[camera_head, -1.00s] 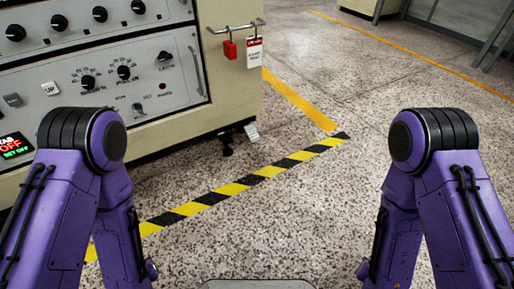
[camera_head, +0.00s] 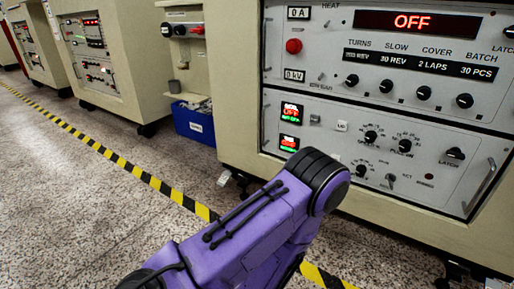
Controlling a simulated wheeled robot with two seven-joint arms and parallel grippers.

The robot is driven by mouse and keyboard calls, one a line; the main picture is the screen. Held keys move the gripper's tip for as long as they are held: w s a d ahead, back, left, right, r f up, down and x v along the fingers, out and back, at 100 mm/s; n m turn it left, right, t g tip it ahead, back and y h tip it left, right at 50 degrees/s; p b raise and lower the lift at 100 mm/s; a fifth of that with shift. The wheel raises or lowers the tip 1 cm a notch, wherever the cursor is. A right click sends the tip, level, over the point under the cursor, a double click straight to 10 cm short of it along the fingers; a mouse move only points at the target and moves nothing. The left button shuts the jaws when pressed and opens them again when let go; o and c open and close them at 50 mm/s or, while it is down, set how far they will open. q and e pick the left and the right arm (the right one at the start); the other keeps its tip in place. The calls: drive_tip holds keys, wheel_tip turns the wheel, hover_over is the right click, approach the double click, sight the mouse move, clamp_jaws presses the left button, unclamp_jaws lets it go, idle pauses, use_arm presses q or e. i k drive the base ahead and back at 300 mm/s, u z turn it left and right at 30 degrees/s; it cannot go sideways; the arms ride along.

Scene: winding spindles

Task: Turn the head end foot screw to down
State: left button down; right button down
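The machine cabinet (camera_head: 345,215) stands at the right, with dark feet under its lower edge. One foot (camera_head: 243,183) is at its left corner, beside a small pale tag (camera_head: 224,178) near the floor. Another foot (camera_head: 449,272) is at the lower right, with a pale tag (camera_head: 497,284) cut by the frame edge. I cannot tell which foot is the head end one, nor how its screw is set. One purple arm of mine crosses the lower middle in front of the cabinet. Neither gripper is in view.
A red OFF display (camera_head: 415,22) and several knobs are on the cabinet front. A blue bin (camera_head: 194,124) stands beyond its left side. More cabinets (camera_head: 103,60) line the back. Yellow-black floor tape (camera_head: 140,174) runs along them. The speckled floor at left is clear.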

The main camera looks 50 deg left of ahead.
sight(244, 181)
drive_tip(key=u, duration=1.8)
